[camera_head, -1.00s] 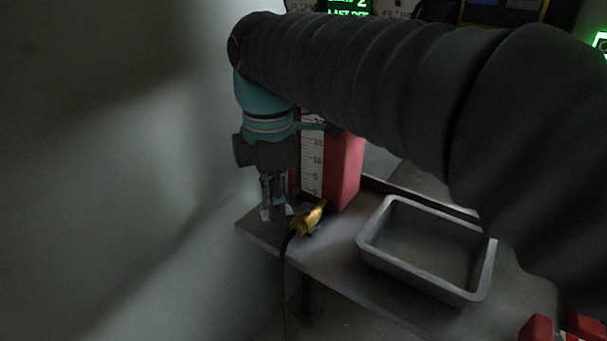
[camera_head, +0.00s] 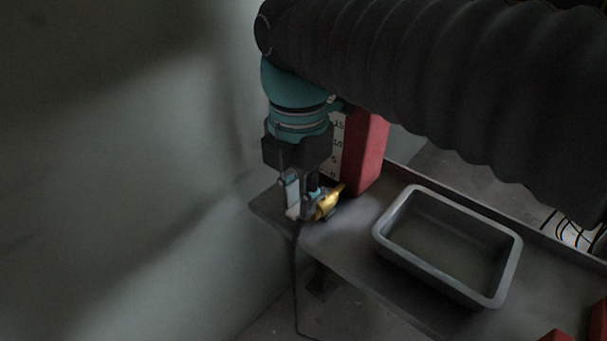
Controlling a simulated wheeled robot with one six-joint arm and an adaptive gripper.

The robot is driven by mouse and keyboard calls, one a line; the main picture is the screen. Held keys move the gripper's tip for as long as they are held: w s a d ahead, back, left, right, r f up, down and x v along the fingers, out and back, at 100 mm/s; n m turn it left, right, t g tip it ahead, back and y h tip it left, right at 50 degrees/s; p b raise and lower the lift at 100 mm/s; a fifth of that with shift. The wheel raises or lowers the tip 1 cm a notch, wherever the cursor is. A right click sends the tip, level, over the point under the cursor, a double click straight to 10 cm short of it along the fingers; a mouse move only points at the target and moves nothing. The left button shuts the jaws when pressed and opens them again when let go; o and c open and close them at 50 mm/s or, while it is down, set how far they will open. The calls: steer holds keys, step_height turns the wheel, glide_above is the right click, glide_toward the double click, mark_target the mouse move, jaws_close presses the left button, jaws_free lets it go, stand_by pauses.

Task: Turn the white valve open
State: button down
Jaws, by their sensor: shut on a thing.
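The white valve is mostly hidden by my fingers; a small pale part of it (camera_head: 293,212) shows at the left fingertip. It sits by a yellow brass fitting (camera_head: 328,203) at the far left end of the grey shelf. My gripper (camera_head: 303,207) points down and is shut on the valve, just left of the brass fitting. How far the valve is turned cannot be told.
A red block (camera_head: 368,152) with a white numbered scale stands right behind my gripper. A grey open tray (camera_head: 392,254) lies on the shelf (camera_head: 345,255) to the right. A wall (camera_head: 150,170) is close on the left. A dark hose (camera_head: 295,275) hangs below the valve.

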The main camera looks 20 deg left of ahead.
stand_by(0.3)
steer(key=c, duration=1.1)
jaws_free()
steer(key=shift+o, duration=0.2)
steer(key=shift+r, duration=0.1)
step_height(320, 180, up, 12)
